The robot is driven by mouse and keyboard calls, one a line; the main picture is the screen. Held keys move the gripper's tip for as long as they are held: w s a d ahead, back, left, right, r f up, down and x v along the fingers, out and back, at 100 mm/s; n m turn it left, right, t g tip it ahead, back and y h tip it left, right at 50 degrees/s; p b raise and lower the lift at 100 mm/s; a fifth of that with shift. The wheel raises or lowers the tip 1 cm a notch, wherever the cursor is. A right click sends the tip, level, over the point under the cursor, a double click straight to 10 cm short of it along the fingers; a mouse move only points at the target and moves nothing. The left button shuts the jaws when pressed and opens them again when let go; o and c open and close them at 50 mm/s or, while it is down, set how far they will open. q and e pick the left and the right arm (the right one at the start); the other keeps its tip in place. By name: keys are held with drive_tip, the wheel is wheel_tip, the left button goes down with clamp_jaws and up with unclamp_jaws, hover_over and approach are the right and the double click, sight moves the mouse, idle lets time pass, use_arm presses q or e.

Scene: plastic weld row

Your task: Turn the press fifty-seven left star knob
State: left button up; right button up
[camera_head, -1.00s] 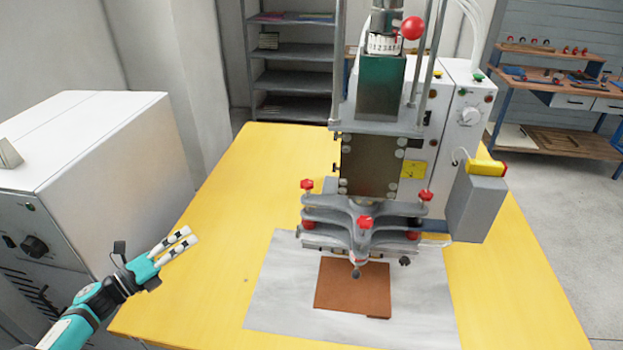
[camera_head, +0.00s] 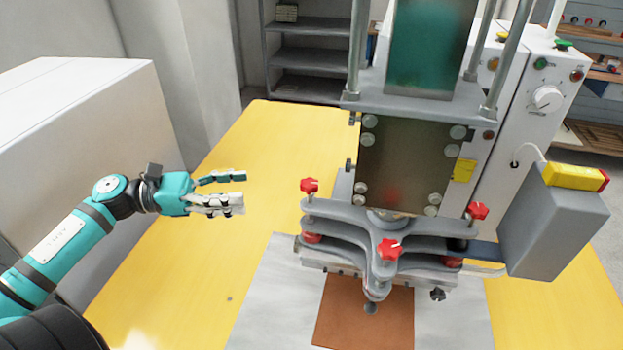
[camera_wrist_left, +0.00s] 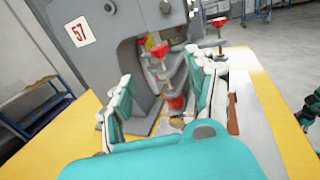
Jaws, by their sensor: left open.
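The press has a grey three-armed plate with red star knobs. Its left star knob (camera_head: 309,185) stands upright on the left arm of the plate. Another star knob (camera_head: 389,249) is at the front and a third (camera_head: 478,211) at the right. My left gripper (camera_head: 243,192) is open and empty, left of the left knob and apart from it, fingers pointing right towards it.
A yellow table (camera_head: 190,250) carries the press, with free room at its left. A brown sheet (camera_head: 365,325) lies on a pale mat below the plate. A white cabinet (camera_head: 80,130) stands at the left. A grey box with a yellow top (camera_head: 560,220) juts out at the right.

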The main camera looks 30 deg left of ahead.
sight(313, 182)
use_arm(q)
drive_tip(key=p+x, duration=0.3)
drive_tip(key=x, duration=1)
drive_tip(key=shift+w+r, duration=0.1)
drive_tip(key=shift+w, duration=0.2)
drive_tip(key=shift+w+d, duration=0.15)
drive_tip(key=shift+d, duration=0.25)
drive_tip(key=c, duration=1.1)
drive_tip(key=shift+w, duration=0.1)
clamp_jaws()
drive_tip(key=shift+d, duration=0.1)
use_arm(e)
drive_tip(key=r, duration=0.3)
drive_tip(key=shift+w+r, duration=0.2)
drive_tip(key=shift+r, duration=0.1)
use_arm(q)
drive_tip(key=shift+w, duration=0.1)
